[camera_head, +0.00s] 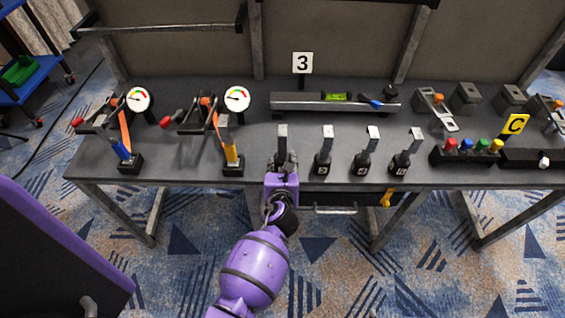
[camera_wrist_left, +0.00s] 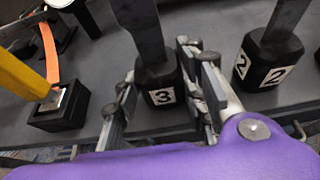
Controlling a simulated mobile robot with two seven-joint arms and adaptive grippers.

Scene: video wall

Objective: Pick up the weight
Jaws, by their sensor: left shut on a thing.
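Several black weights with upright grey metal handles stand in a row along the front of the grey bench. My left gripper (camera_head: 283,166) is at the leftmost one, whose handle (camera_head: 282,132) rises above the fingers; its body is mostly hidden by the gripper in the head view. In the left wrist view this weight (camera_wrist_left: 160,97) carries a white label "3" and sits between the two fingers, which are shut on it. It looks upright; I cannot tell if it touches the bench. The neighbouring weight (camera_wrist_left: 268,62) shows "2" labels. My right gripper is not in view.
Two more weights (camera_head: 361,163) (camera_head: 400,164) stand farther right. A blue-handled tool (camera_head: 121,150) and a yellow-handled tool (camera_head: 231,153) stand in black blocks at left. Dial gauges (camera_head: 237,98), a level rail (camera_head: 335,102) and a sign "3" (camera_head: 302,63) are behind.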

